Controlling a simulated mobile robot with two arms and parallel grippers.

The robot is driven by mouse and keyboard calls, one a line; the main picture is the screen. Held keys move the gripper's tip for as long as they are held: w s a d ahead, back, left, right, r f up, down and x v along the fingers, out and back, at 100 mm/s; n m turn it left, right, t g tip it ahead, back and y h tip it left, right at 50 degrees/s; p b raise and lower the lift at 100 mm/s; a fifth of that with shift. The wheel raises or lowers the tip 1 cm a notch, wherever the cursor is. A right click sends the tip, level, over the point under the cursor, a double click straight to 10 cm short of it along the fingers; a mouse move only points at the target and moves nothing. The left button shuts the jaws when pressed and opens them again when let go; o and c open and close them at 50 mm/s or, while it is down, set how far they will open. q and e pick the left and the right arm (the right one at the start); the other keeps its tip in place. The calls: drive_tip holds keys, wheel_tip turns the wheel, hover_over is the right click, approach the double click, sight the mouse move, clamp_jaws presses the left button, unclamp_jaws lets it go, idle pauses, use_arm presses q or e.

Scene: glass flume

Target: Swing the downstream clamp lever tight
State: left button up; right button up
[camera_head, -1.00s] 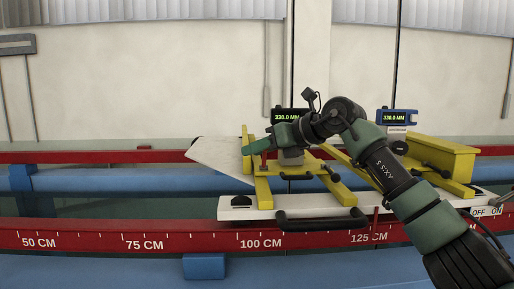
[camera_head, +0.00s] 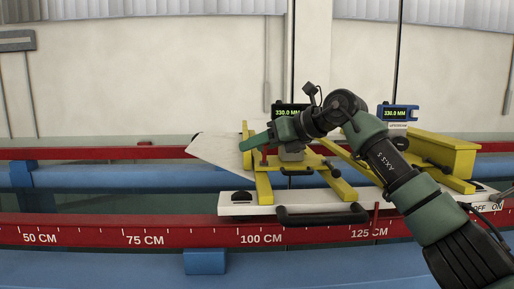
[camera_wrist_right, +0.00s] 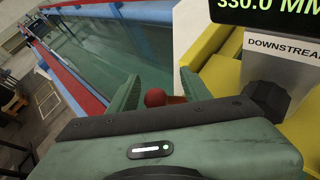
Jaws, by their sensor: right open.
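My right gripper (camera_head: 256,142) is open at the left end of the yellow downstream clamp frame (camera_head: 263,188). In the right wrist view its two green fingers (camera_wrist_right: 160,92) stand on either side of a red ball knob (camera_wrist_right: 155,97), with visible gaps. The knob's lower part is hidden behind the gripper body. In the head view a small red part (camera_head: 264,157) shows just below the fingers. A label reading DOWNSTREAM (camera_wrist_right: 282,50) is beside the gripper in the wrist view. My left gripper is not in view.
A gauge reading 330.0 MM (camera_head: 291,111) stands close behind my right gripper. A second yellow frame (camera_head: 447,152) with a blue gauge (camera_head: 397,114) is to the right. A pale sloping plate (camera_head: 218,152) lies left. The red scale rail (camera_head: 90,235) runs along the front.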

drive_tip(key=b+v, duration=0.3)
drive_tip(key=v, duration=0.4)
drive_tip(key=shift+d+b, duration=0.2)
drive_tip(key=shift+b, duration=0.1)
drive_tip(key=shift+s, duration=0.1)
